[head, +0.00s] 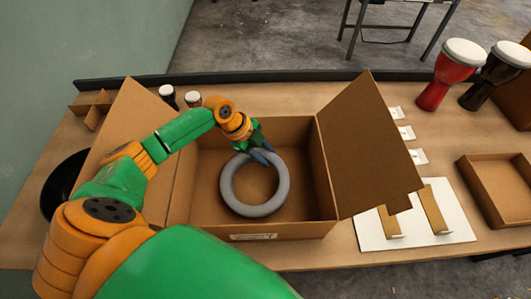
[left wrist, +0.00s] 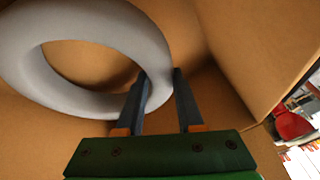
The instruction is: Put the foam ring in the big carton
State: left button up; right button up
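The grey foam ring (head: 229,191) shows within the opening of the big carton (head: 207,208) in the head view. My left gripper (head: 262,156) reaches down at the ring's upper right edge. In the left wrist view, the two fingers (left wrist: 161,85) stand on either side of the ring's tube, one at the hole and one at the outer edge. The ring (left wrist: 95,25) appears pinched between them. I cannot tell whether the ring touches the carton floor. My right gripper is not in view.
The carton's side flaps (head: 365,140) stand open. A white board with brown strips (head: 433,208) and a shallow box (head: 490,205) lie to the right. Red and black goblet drums (head: 450,75) stand at the back right. A black bowl (head: 58,185) is partly hidden behind my left arm.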

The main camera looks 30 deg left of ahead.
pick_arm(q)
jog(key=shift+o, duration=1.4)
jog(key=shift+r, duration=0.1)
jog(key=p+v, duration=1)
jog(key=v, duration=0.2)
jog(key=shift+r+p, duration=0.2)
jog(key=shift+p, duration=0.15)
jog(key=shift+f, duration=0.1)
